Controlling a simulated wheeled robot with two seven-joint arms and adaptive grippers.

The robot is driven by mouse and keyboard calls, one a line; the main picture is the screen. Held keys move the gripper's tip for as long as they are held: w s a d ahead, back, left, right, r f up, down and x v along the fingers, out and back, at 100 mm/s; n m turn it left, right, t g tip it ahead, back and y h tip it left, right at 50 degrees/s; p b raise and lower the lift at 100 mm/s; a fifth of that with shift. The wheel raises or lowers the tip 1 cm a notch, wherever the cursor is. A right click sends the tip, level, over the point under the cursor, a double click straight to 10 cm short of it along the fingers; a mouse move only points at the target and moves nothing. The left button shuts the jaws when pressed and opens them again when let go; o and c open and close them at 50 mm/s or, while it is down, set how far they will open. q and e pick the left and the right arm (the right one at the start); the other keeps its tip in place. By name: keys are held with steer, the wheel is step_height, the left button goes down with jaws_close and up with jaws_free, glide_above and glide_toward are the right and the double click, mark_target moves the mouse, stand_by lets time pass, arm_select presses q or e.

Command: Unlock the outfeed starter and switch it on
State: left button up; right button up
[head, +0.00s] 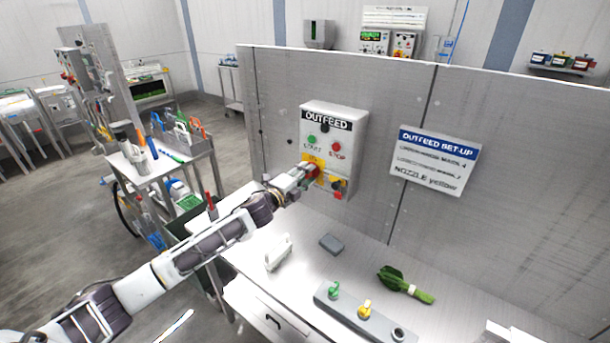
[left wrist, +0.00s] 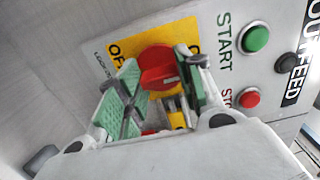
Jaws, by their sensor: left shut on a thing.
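The grey outfeed starter box (head: 358,125) is mounted on the metal panel, with a green START button (head: 311,139) and a red STOP button (head: 334,146). Below them a red rotary knob (left wrist: 158,68) sits on a yellow plate (left wrist: 115,50) marked OFF. My left gripper (head: 307,174) reaches the box from the left; its green-padded fingers (left wrist: 160,85) are shut on the red knob, which they partly hide. My right gripper is not in view.
A sign reading OUTFEED SET-UP (head: 436,160) hangs to the right. A tool cart (head: 190,152) stands left.

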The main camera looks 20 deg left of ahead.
arm_select(q)
steer(key=shift+f, duration=0.1)
steer(key=o, duration=1)
steer(key=shift+s, duration=0.15)
steer(key=v, duration=1.1)
steer(key=shift+s, duration=0.3)
steer(key=shift+a, duration=0.15)
stand_by(0.6)
